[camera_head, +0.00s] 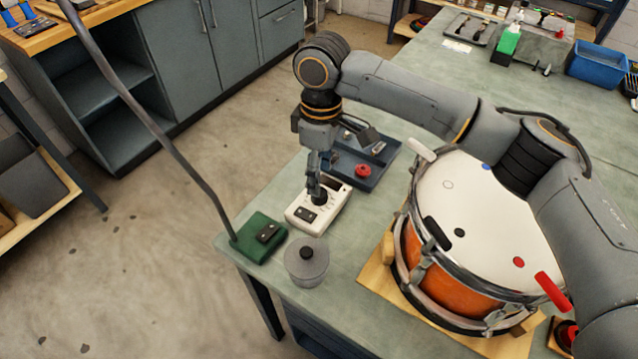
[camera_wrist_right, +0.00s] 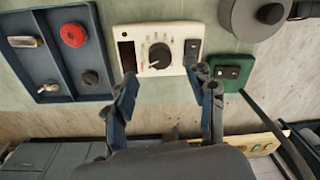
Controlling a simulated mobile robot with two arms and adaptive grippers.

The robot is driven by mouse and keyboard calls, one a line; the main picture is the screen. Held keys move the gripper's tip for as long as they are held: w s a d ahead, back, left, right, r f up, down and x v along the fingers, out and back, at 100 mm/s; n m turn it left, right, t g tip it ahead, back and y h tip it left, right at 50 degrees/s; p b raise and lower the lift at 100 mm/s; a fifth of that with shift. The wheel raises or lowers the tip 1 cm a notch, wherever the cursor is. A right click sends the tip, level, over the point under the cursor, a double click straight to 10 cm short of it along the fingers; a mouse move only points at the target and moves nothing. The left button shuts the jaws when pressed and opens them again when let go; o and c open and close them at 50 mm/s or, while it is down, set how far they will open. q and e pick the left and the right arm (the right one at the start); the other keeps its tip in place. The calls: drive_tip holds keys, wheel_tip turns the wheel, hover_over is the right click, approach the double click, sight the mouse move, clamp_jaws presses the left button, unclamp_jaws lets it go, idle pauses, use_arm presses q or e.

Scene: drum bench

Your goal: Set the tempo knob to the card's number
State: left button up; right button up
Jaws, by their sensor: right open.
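The white tempo box (camera_head: 323,207) sits near the bench corner. In the right wrist view it shows a black round tempo knob (camera_wrist_right: 159,55) with a pale pointer and dial marks around it, a dark window (camera_wrist_right: 127,56) and a black button panel (camera_wrist_right: 192,50). My right gripper (camera_head: 314,187) is above the box and hides part of it in the head view. In the wrist view my right gripper (camera_wrist_right: 167,84) has its fingers apart, with the knob beyond the gap. I cannot tell whether they touch it. No number can be read. My left gripper is not in view.
A blue tray (camera_head: 382,172) with a red knob (camera_head: 363,171) lies beside the box. A green base (camera_head: 258,250) with a dark pole and a grey lidded pot (camera_head: 306,268) stand on the other side. An orange drum (camera_head: 450,270) is at right, under my arm.

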wheel_tip(320, 180, down, 4)
drive_tip(key=shift+s+r, duration=0.1)
drive_tip(key=shift+f, duration=0.35)
drive_tip(key=c, duration=1.1)
drive_tip(key=shift+r+p, duration=0.1)
drive_tip(key=shift+p, duration=0.5)
drive_tip(key=shift+c, duration=0.2)
drive_tip(key=m+p, duration=1.2)
drive_tip(key=p, duration=0.7)
drive_tip(key=shift+s+r+m+p, duration=0.1)
drive_tip(key=shift+r+m+p, duration=0.05)
drive_tip(key=shift+m+p, duration=0.2)
drive_tip(key=shift+m+t+p, duration=0.3)
drive_tip(key=shift+m+p, duration=0.85)
drive_tip(key=shift+p, duration=0.1)
use_arm(q)
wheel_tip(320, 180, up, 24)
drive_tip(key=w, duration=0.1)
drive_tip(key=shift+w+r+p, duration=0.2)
drive_tip(key=shift+p, duration=0.25)
use_arm(e)
drive_tip(key=shift+f+m, duration=0.2)
drive_tip(key=shift+m, duration=0.4)
